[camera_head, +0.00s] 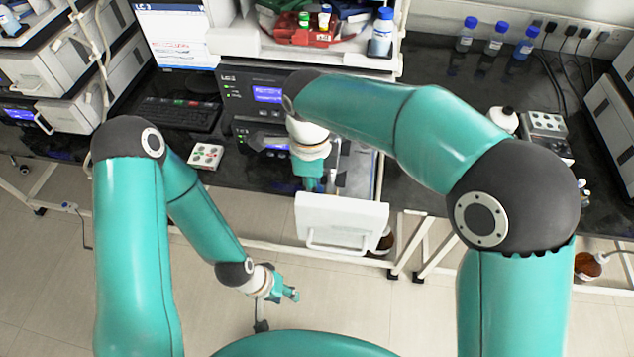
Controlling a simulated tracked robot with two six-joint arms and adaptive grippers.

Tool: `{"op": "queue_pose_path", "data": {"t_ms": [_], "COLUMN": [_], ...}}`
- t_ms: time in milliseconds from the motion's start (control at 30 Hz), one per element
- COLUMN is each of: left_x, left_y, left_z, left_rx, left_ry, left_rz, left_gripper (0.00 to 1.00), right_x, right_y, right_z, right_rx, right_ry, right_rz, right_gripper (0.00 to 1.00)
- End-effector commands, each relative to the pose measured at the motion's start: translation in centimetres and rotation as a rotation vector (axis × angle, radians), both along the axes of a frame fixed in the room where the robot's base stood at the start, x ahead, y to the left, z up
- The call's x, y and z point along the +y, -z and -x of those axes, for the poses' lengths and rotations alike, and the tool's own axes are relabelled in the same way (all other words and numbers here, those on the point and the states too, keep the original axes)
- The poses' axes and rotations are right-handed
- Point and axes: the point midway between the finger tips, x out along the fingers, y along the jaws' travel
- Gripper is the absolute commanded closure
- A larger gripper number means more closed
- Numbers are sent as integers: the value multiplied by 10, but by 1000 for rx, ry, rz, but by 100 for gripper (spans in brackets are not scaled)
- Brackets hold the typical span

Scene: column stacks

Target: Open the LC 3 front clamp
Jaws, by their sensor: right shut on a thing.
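The LC 3 stack (252,92) stands on the black bench at center, with a lit blue display. Its white front door (342,221) is folded down toward me, with its handle at the lower edge. My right gripper (309,184) points down between the stack's front and this door. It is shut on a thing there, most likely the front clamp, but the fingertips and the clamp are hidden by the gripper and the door. My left gripper (277,308) hangs low over the floor, away from the stack. It looks open and empty.
A keyboard (178,114) and a monitor (176,35) stand left of the stack. A vial tray (206,157) lies near the bench edge. Bottles (381,32) stand on top of the stack. Another vial tray (546,124) is at right. The floor in front is clear.

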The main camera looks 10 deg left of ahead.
Motion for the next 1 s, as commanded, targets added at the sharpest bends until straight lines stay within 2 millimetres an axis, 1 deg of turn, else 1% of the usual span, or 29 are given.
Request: {"op": "queue_pose_path", "data": {"t_ms": [33,367,400,467,500,533,867,1000], "left_x": [0,0,0,0,0,0,0,0], "left_y": [1,1,1,1,0,0,0,-1], "left_z": [0,0,0,0,0,0,0,0], "left_rx": [0,0,0,0,0,0,0,0], "left_ry": [0,0,0,0,0,0,0,0], "left_rz": [0,0,0,0,0,0,0,0], "left_gripper": [60,60,60,60,60,60,60,60], "right_x": [0,0,0,0,0,0,0,1], "right_y": [4,4,4,3,3,3,-1,-12], "right_z": [1,1,1,1,1,1,0,0], "right_rx": [5,6,6,6,5,5,1,-1], "right_ry": [-2,-2,-2,-1,-1,-1,0,0], "right_rz": [6,7,6,6,5,5,2,1], "right_gripper": [100,100,74,64,57,54,54,54]}}
